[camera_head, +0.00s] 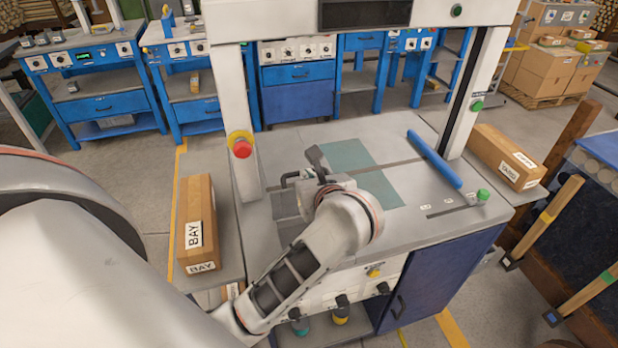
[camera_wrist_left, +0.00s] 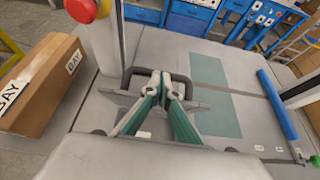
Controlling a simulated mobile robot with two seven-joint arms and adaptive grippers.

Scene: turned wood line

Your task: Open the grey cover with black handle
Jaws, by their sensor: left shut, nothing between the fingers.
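The black handle (camera_head: 290,177) stands on the worktable in the head view, just left of my left gripper (camera_head: 303,179). In the left wrist view the handle (camera_wrist_left: 127,78) is a dark bar bent around the fingertips. My left gripper (camera_wrist_left: 161,77) is shut with its two teal-padded fingers together and nothing between them. Its tips are at the handle; I cannot tell whether they touch it. The grey cover (camera_head: 285,205) seems to be the darker panel in the tabletop, lying flat and partly hidden by my arm. My right gripper is not in view.
A white post with a red stop button (camera_head: 242,148) rises left of the handle. A cardboard box marked BAY (camera_head: 197,215) lies on the left side shelf. A blue bar (camera_head: 434,159) lies at the right.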

